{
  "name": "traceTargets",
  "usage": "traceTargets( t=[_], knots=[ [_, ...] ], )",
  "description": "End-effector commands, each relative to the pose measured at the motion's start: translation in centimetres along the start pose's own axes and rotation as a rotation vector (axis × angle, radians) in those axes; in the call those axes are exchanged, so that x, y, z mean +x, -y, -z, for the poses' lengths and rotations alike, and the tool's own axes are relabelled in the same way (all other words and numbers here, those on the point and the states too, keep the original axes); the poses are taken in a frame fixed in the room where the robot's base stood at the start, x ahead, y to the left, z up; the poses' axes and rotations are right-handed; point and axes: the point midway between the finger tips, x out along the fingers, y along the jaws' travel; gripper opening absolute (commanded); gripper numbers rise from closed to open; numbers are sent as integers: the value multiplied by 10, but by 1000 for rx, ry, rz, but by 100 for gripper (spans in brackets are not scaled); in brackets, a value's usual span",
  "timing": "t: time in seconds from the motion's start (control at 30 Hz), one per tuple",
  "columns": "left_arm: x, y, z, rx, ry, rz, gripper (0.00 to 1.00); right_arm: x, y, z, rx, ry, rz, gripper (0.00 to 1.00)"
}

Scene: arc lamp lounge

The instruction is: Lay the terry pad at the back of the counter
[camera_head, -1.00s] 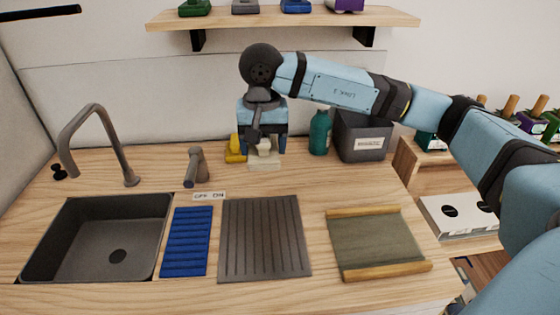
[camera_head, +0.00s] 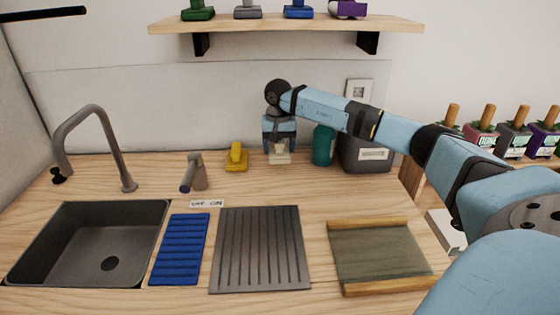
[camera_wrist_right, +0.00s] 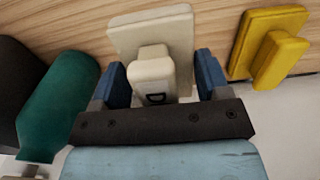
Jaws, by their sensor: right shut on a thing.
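A cream pad with a block handle (camera_head: 279,157) is at the back of the counter (camera_head: 230,186), right of a yellow pad (camera_head: 236,160). I take it for the terry pad; its lettering is mostly hidden. My right gripper (camera_head: 279,140) reaches down on it from above. I cannot tell whether the base touches the counter. My left gripper is not in view.
A teal bottle (camera_head: 323,146) and a dark labelled bin (camera_head: 367,153) stand close right of the cream pad. A tap lever (camera_head: 194,173), sink (camera_head: 60,250), blue rack (camera_head: 180,250), ribbed mat (camera_head: 260,250) and green board (camera_head: 378,255) lie nearer. A shelf (camera_head: 285,23) hangs above.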

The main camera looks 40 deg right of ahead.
Motion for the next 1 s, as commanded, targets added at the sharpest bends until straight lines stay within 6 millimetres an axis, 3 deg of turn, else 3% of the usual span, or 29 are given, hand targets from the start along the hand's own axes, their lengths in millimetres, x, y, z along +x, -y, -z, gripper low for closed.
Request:
traceTargets(
  t=[0.33,0.73,0.77,0.87,1.0],
  knots=[
    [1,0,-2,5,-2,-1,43,43,0,0,0,1,0,45],
    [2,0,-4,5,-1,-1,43,49,1,0,0,-1,2,45],
    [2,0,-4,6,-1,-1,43,49,1,0,0,-1,2,72],
    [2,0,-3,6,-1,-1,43,49,1,0,0,-1,2,95],
    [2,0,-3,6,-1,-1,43,49,1,0,0,-1,2,95]
  ],
)
